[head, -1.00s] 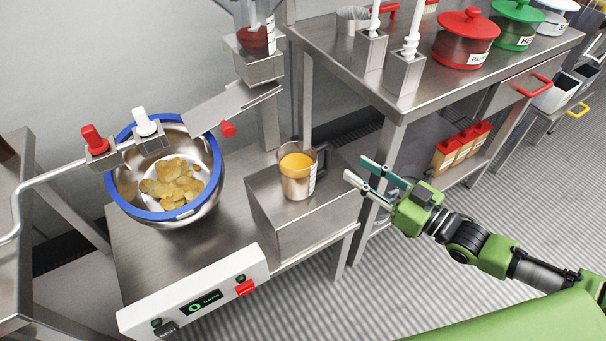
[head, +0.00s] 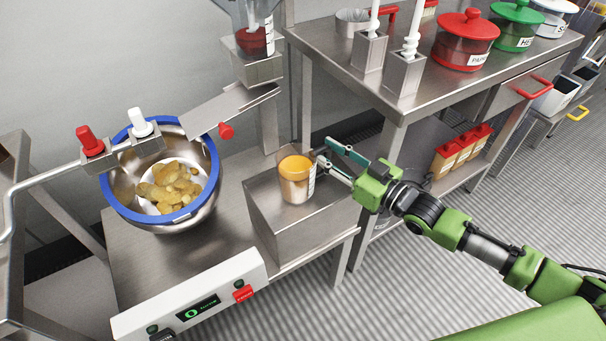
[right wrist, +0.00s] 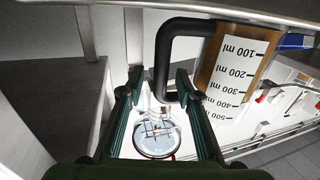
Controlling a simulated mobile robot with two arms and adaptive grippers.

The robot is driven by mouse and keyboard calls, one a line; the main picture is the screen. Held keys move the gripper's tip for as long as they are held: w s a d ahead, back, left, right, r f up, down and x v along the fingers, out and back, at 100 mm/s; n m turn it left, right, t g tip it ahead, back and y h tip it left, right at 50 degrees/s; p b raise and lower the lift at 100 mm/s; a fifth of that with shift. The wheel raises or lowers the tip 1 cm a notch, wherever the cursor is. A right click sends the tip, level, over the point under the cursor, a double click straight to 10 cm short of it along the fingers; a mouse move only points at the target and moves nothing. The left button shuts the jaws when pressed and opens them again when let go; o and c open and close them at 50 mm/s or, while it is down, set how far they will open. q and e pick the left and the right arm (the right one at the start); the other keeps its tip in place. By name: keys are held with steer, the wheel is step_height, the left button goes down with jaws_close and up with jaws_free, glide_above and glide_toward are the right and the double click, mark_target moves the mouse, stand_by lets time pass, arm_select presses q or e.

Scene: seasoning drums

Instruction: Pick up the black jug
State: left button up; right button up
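The jug (head: 297,188) is a clear measuring jug with a black handle and orange-yellow contents. It stands upright on a steel block. In the right wrist view its black handle (right wrist: 163,70) and its millilitre scale (right wrist: 232,75) show close up. My right gripper (head: 322,158) is open at the handle side of the jug. My left gripper is not in view.
The steel block (head: 300,232) stands beside a blue-rimmed bowl (head: 213,150) of chips. A steel chute (head: 228,108) hangs behind. A control box (head: 190,300) is at the front. A table (head: 440,98) with lidded pots stands at the right, close to my right arm.

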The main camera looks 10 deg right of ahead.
steer(key=shift+c, duration=0.3)
jaws_close()
steer(key=shift+r, duration=0.1)
steer(key=shift+r, duration=0.15)
